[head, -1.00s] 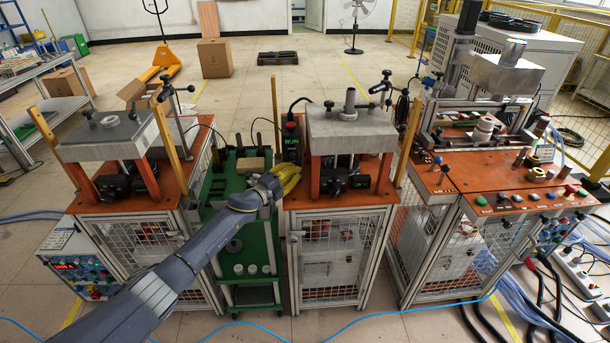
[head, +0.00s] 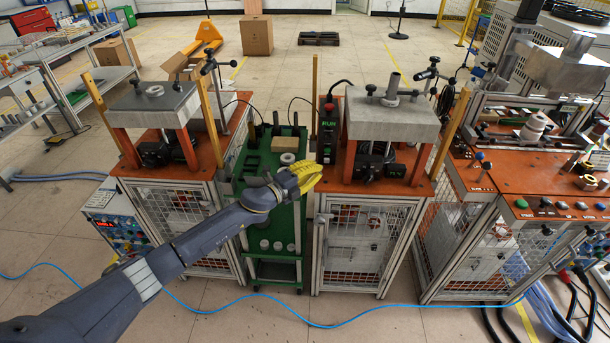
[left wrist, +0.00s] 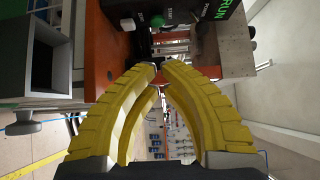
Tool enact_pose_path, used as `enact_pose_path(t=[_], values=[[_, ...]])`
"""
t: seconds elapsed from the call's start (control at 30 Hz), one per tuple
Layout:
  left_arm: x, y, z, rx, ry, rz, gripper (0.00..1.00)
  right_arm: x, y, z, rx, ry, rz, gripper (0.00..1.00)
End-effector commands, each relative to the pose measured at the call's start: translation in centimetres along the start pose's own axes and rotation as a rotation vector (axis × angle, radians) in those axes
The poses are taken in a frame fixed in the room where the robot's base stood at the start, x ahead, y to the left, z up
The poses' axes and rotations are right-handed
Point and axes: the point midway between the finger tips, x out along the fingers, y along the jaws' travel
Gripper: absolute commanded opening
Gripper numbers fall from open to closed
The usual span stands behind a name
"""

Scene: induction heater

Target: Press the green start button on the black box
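The black box (head: 327,138) with a green RUN label stands upright at the left edge of the middle orange-topped station in the head view. In the left wrist view the black box (left wrist: 202,14) is at the top, with its green button (left wrist: 157,20) beside small white lettering. My left gripper (head: 316,172) has yellow fingers and is just in front of and below the box. In the left wrist view its fingertips (left wrist: 160,66) meet with nothing between them, and the button lies beyond them, apart. My right gripper is not in view.
A press with a grey top plate (head: 392,118) stands right of the box. A green cart (head: 273,222) is left of it, below my left arm. Another press station (head: 155,105) is farther left. An orange control panel (head: 530,178) is at the right. A blue hose (head: 400,313) crosses the floor.

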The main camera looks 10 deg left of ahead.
Motion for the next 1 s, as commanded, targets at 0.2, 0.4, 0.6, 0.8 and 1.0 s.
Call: enact_pose_path(t=[0.2,0.4,0.6,0.8,1.0], values=[[-2.7,0.0,0.0,0.000,0.000,0.000,0.00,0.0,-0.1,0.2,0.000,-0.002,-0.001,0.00],[-3.7,0.0,0.0,0.000,0.000,0.000,0.00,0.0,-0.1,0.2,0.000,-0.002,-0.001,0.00],[-3.8,0.0,0.0,0.000,0.000,0.000,0.00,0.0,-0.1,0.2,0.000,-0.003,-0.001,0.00],[-3.8,0.0,0.0,0.000,0.000,0.000,0.00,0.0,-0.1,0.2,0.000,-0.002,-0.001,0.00],[-3.8,0.0,0.0,0.000,0.000,0.000,0.00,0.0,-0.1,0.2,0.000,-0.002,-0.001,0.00]])
